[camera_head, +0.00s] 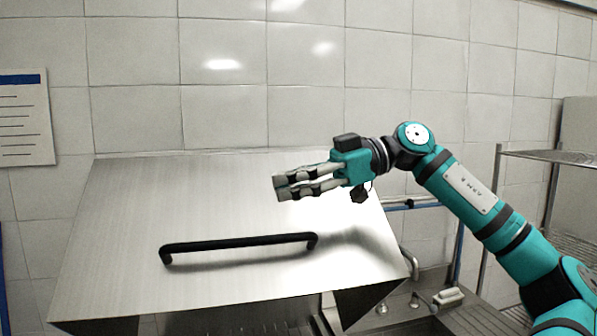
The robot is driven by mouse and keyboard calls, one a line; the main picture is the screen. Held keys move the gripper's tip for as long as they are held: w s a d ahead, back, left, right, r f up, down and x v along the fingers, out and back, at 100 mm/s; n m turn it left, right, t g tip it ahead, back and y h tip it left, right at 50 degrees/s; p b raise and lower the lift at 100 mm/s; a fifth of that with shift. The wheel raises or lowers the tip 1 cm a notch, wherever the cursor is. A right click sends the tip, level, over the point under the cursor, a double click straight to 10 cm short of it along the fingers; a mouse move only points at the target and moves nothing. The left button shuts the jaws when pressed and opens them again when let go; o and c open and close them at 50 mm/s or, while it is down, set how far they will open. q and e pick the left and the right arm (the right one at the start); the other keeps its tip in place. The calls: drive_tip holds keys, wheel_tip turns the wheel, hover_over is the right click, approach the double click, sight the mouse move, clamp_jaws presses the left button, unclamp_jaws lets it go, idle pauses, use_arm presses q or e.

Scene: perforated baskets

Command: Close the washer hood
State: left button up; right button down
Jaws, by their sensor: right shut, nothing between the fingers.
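The washer hood (120,225) is a steel cover with a wide sloping front face. It stands raised, with a dark opening showing under its lower edge. A black bar handle (240,243) runs across the lower part of its face. My right gripper (278,187) is shut and empty. It appears over the upper right part of the hood face, above the handle and apart from it. Its fingers point left. I cannot tell whether the fingers touch the hood. My left gripper is not in view.
A sink area with taps (447,297) lies at the lower right, below my right arm. A wire rack (560,156) stands at the far right. A tiled wall (225,115) is behind the hood, with a paper notice (25,118) at the left.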

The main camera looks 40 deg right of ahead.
drive_tip(key=p+x, duration=0.2)
drive_tip(key=x, duration=0.1)
drive_tip(key=shift+w+a+r, duration=0.15)
drive_tip(key=shift+w, duration=0.2)
drive_tip(key=p+x, duration=0.1)
drive_tip(key=x, duration=0.1)
drive_tip(key=shift+w+a+p, duration=0.15)
drive_tip(key=shift+w+p, duration=0.05)
drive_tip(key=shift+p, duration=0.2)
wheel_tip(320, 180, down, 3)
drive_tip(key=b, duration=0.2)
drive_tip(key=shift+s+b, duration=0.1)
drive_tip(key=shift+b, duration=0.25)
drive_tip(key=shift+d+f, duration=0.3)
drive_tip(key=shift+f, duration=0.5)
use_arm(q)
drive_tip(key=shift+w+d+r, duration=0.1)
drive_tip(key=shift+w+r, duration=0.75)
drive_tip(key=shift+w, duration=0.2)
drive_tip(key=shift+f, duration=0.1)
